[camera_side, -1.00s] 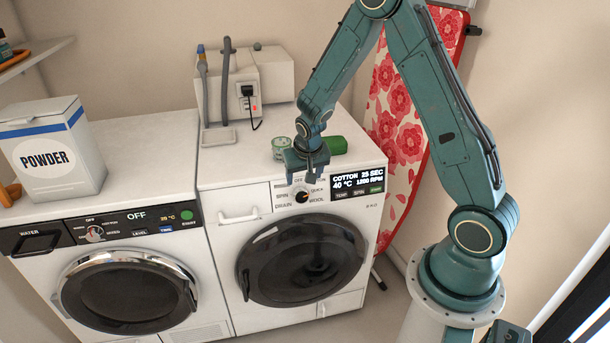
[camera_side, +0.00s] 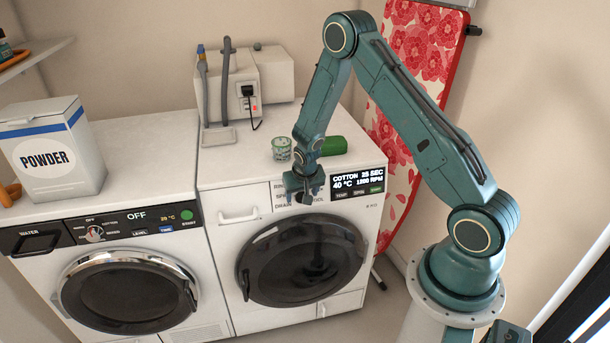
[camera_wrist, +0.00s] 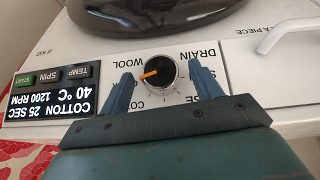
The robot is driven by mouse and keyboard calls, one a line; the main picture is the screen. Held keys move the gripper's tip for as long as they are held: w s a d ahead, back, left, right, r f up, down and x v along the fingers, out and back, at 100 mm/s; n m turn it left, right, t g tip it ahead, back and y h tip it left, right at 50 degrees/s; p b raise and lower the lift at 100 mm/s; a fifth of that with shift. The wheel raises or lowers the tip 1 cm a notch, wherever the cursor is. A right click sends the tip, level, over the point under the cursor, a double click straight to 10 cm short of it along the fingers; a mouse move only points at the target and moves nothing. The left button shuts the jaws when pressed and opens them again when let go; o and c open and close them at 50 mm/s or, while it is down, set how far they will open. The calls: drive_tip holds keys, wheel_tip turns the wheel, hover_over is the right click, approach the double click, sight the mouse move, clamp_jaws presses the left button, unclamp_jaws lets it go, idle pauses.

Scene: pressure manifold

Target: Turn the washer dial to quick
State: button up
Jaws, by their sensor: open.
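The right-hand washer's dial (camera_wrist: 160,72) is a dark round knob with an orange pointer, seen upside down in the wrist view. The pointer aims left in that picture, below the WOOL label (camera_wrist: 122,61) and toward the left finger. The label QUICK is mostly hidden behind that finger. My gripper (camera_wrist: 162,84) is open, with one finger on each side of the dial and gaps showing between. In the side view my gripper (camera_side: 303,196) is at the control panel and hides the dial. The washer display (camera_side: 358,182) reads COTTON 25 SEC, 40 °C, 1200 RPM.
Below the panel is the round dark door (camera_side: 302,260). A drawer handle (camera_side: 238,216) is left of my gripper. A glass jar (camera_side: 280,148) and a green object (camera_side: 334,146) sit on top. A second machine (camera_side: 130,290) and a powder box (camera_side: 52,155) stand left.

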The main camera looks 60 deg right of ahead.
drive_tip(key=shift+w+f, duration=0.1)
drive_tip(key=shift+f, duration=0.1)
drive_tip(key=shift+c, duration=0.2)
drive_tip(key=c, duration=0.9)
drive_tip(key=shift+c, duration=0.2)
drive_tip(key=shift+d, duration=0.1)
drive_tip(key=shift+s+m+t+y, duration=0.2)
drive_tip(key=shift+m+t+y, duration=0.4)
drive_tip(key=shift+t+y, duration=0.35)
